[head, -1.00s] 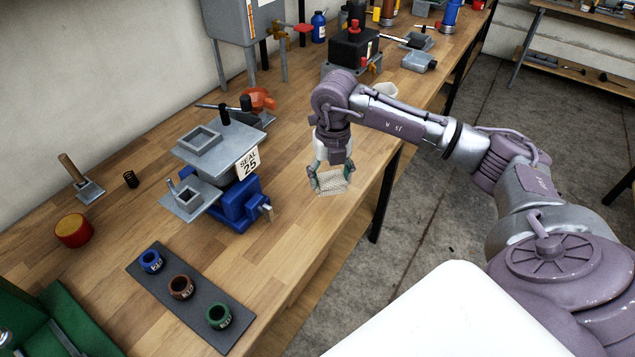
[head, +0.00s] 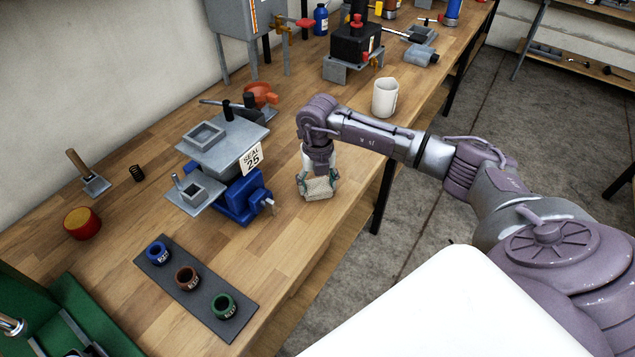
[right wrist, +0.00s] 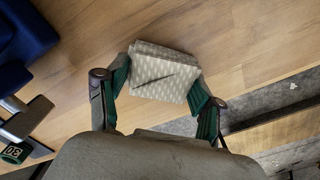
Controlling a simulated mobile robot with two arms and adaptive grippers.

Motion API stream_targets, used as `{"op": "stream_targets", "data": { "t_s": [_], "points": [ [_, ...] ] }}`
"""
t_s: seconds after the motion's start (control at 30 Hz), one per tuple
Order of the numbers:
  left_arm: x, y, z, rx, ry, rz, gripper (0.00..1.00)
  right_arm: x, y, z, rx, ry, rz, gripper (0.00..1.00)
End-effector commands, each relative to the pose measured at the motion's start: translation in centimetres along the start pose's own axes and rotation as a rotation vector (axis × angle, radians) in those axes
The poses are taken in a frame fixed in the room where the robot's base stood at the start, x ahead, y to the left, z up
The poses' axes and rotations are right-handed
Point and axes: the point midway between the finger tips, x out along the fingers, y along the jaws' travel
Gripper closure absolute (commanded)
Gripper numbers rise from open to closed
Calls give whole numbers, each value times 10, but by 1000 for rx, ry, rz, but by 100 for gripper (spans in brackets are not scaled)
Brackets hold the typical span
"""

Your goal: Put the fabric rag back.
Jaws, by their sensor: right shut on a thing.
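The fabric rag (head: 319,188) is a small folded, pale grey-beige cloth with a dotted pattern. My right gripper (head: 318,184) is shut on it, with green-padded fingers on either side. In the right wrist view the rag (right wrist: 163,75) sits between the fingertips (right wrist: 160,88), over the wooden workbench (right wrist: 230,40) near its front edge. I cannot tell whether the rag touches the bench top. My left gripper is not in view.
A blue vise (head: 240,195) with a "SEAL 25" sign stands left of the gripper. A white mug (head: 385,97) stands behind the arm. A dark mat (head: 165,270) with three coloured rings lies at front left. Bench top between vise and front edge is clear.

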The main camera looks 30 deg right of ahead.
Motion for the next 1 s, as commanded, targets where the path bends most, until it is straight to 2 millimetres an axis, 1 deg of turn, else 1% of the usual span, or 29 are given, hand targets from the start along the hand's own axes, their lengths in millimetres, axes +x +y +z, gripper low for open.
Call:
{"op": "stream_targets", "data": {
  "t_s": [0.03,0.17,0.47,0.57,0.6,0.67,0.77,1.0],
  "points": [
    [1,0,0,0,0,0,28,1,0,0,0,0,0,30],
    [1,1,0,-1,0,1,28,1,0,0,1,0,0,9],
    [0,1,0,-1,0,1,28,0,0,0,1,0,0,8],
    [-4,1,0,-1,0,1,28,-5,0,0,1,0,0,8],
    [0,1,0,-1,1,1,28,-7,0,1,0,-2,0,8],
    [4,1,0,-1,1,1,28,-14,0,1,1,-4,1,8],
    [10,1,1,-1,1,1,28,-33,0,2,0,-6,2,8],
    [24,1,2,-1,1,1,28,-85,0,1,0,-5,2,8]
  ]
}}
